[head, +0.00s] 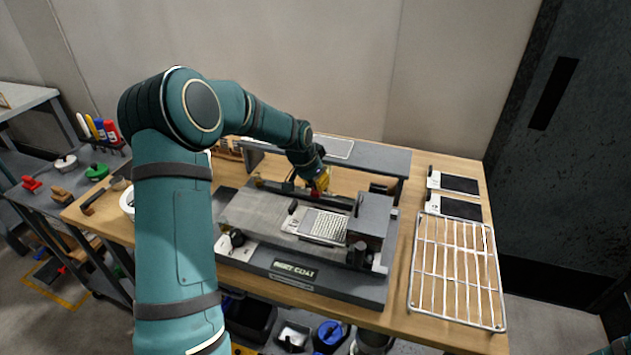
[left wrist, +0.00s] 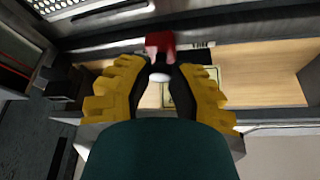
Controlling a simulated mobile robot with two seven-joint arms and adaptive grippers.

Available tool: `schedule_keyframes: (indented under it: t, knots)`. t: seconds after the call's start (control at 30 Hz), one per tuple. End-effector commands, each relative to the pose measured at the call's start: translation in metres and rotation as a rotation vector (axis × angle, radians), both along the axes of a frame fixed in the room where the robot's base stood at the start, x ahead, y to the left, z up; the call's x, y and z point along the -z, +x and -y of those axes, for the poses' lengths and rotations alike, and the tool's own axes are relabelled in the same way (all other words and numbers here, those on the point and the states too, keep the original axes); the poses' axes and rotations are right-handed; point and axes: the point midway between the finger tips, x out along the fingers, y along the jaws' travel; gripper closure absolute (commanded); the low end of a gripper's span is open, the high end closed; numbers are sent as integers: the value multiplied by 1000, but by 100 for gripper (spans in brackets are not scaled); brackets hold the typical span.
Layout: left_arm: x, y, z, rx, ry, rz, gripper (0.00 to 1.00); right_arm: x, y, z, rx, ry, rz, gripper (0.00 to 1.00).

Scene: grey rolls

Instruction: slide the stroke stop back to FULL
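The machine (head: 300,272) with the "WEST COAT" style front plate stands on the wooden bench. A red block, which looks like the stroke stop (left wrist: 160,42), sits at the machine's rear rail; only a bit of red shows in the head view (head: 315,193). My left gripper (head: 322,184), with yellow fingers, reaches over the rear of the machine from behind. In the left wrist view its fingertips (left wrist: 161,62) are close together, one on each side of the red block, and appear to touch it. The FULL mark cannot be read.
A perforated plate (head: 323,225) lies on the machine bed beside a raised grey head (head: 372,218). A wire rack (head: 457,272) and two dark-faced panels (head: 460,208) lie at the right. A grey shelf (head: 375,160) stands behind. Tools lie on the left cart (head: 40,205).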

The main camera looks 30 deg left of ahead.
Motion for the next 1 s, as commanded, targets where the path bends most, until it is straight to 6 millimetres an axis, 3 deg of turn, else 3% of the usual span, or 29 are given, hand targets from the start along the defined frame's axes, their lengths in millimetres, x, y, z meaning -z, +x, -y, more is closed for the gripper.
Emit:
schedule_keyframes:
  t: [0.37, 0.67, 1.0]
  knots:
    - [0, 0, -1, 0, 0, 0, 100, 0, 0, 0, 0, 0, 0, 100]
    - [0, -10, -41, -4, 0, 0, 100, -8, -2, 0, 0, 1, -4, 100]
    - [1, -11, -46, -2, 3, 0, 100, -7, -2, 0, 0, 1, -4, 100]
